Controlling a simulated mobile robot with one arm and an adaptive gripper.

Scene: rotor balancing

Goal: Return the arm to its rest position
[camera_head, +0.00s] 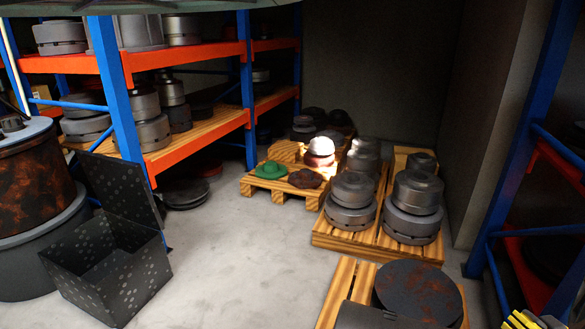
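My gripper and arm cannot be made out in the head view. The task names no other object. Whether the gripper is open, shut or holding something is hidden from this view.
Blue and orange racks (205,131) with metal rotor parts stand left; another blue rack (515,150) stands right. An open black perforated crate (107,265) sits on the floor. Loaded wooden pallets (318,232) fill the centre right. Yellow-and-grey items (530,320) show at bottom right. Grey floor (225,265) is clear between.

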